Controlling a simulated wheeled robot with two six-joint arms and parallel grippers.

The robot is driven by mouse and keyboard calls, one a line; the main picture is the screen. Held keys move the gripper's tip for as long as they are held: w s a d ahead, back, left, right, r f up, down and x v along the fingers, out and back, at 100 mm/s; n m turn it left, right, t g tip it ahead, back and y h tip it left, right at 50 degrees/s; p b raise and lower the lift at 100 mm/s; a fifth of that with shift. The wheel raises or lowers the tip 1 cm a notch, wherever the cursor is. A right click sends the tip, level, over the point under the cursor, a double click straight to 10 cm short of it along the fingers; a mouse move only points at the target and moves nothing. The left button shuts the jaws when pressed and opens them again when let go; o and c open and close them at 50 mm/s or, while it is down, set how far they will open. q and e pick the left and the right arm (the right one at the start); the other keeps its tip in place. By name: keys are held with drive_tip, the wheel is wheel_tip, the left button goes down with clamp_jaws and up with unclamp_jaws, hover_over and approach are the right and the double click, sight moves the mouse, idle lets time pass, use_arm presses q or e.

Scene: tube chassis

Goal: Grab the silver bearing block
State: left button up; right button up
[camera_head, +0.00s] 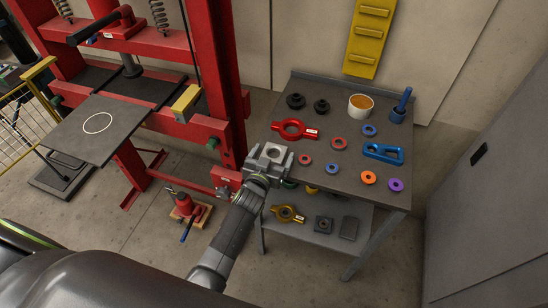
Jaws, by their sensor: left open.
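The silver bearing block (273,151) has a light round opening in its top. It is at the left front edge of the grey work table (345,188). My left gripper (269,161) reaches up from below and is open, with its fingers at the near part of the block, one towards each side. I cannot tell whether the fingers touch it. The gripper hides the block's lower near part. My right gripper is not in view.
A red bracket (295,129) lies just behind the block, and a small red ring (305,159) lies to its right. Several coloured rings, a blue bracket (383,153) and a white cup (360,105) are farther right. A red press frame (215,80) stands close on the left.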

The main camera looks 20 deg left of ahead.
use_arm(q)
drive_tip(key=shift+w+f, duration=0.2)
drive_tip(key=shift+w, duration=0.6)
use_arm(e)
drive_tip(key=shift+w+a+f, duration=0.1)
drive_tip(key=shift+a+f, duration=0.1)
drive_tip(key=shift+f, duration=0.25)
use_arm(q)
drive_tip(key=shift+s, duration=0.1)
drive_tip(key=shift+c, duration=0.2)
drive_tip(key=shift+r, duration=0.1)
drive_tip(key=c, duration=1.2)
